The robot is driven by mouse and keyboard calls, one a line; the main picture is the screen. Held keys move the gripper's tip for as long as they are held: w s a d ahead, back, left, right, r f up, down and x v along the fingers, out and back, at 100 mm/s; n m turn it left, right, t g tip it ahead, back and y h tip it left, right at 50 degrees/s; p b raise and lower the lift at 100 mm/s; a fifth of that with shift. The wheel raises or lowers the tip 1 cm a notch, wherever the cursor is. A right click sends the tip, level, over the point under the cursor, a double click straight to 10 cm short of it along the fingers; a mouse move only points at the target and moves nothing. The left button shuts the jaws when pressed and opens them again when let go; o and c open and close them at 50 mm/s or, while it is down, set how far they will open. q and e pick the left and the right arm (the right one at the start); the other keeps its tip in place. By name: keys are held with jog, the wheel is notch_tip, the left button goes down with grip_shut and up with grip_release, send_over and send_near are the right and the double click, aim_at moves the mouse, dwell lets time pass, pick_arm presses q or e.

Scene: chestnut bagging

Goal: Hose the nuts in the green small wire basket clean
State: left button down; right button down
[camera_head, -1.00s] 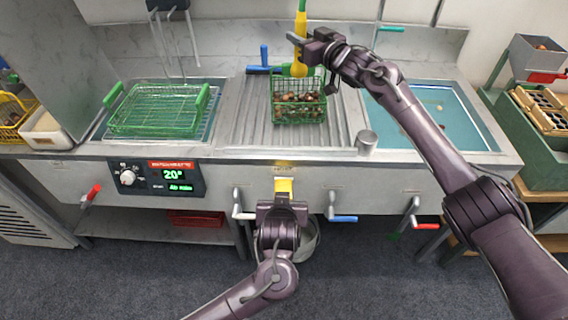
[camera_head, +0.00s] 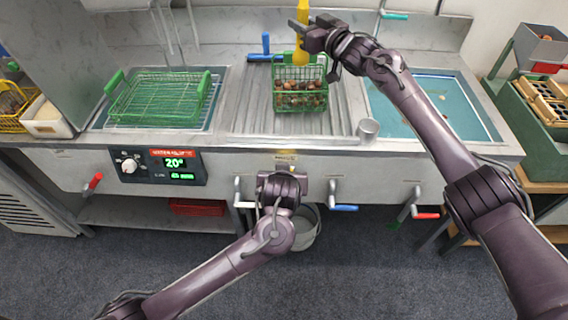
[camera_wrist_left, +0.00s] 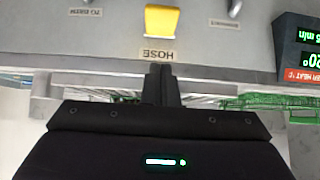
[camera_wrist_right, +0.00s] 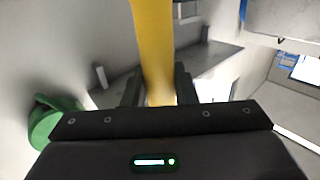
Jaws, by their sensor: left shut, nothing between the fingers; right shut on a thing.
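The green small wire basket (camera_head: 276,98) sits on the ribbed drainboard in the head view, with brown nuts (camera_head: 300,96) inside. My right gripper (camera_head: 303,36) is shut on the yellow hose handle (camera_head: 302,52), upright just above the basket. The handle also shows between the fingers in the right wrist view (camera_wrist_right: 153,45). No water is visible. My left gripper (camera_head: 284,176) is at the counter front. In the left wrist view its fingers (camera_wrist_left: 161,72) are shut and empty, beside the HOSE label (camera_wrist_left: 158,55). The yellow paddle (camera_wrist_left: 163,20) is beyond the label, apart from the fingertips.
A larger green wire basket (camera_head: 160,100) is over the left sink. The right basin (camera_head: 420,120) holds bluish water. A metal cup (camera_head: 368,129) stands on the counter between. Coloured lever handles (camera_head: 343,208) project from the front, and a bucket (camera_head: 305,230) stands below.

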pick_arm(q)
jog(key=x, duration=0.3)
jog(key=s+f+x, duration=0.1)
jog(key=x, duration=0.5)
jog(key=shift+s+f, duration=0.2)
jog(key=shift+s, duration=0.05)
jog(key=shift+f, duration=0.5)
jog(key=shift+s+f, duration=0.1)
jog(key=shift+s+f+t, duration=0.25)
jog(key=shift+f+t, duration=0.4)
jog(key=shift+f, duration=0.35)
jog(key=shift+s+f+t, duration=0.3)
jog(key=shift+f+t, duration=0.35)
jog(key=shift+f, duration=0.3)
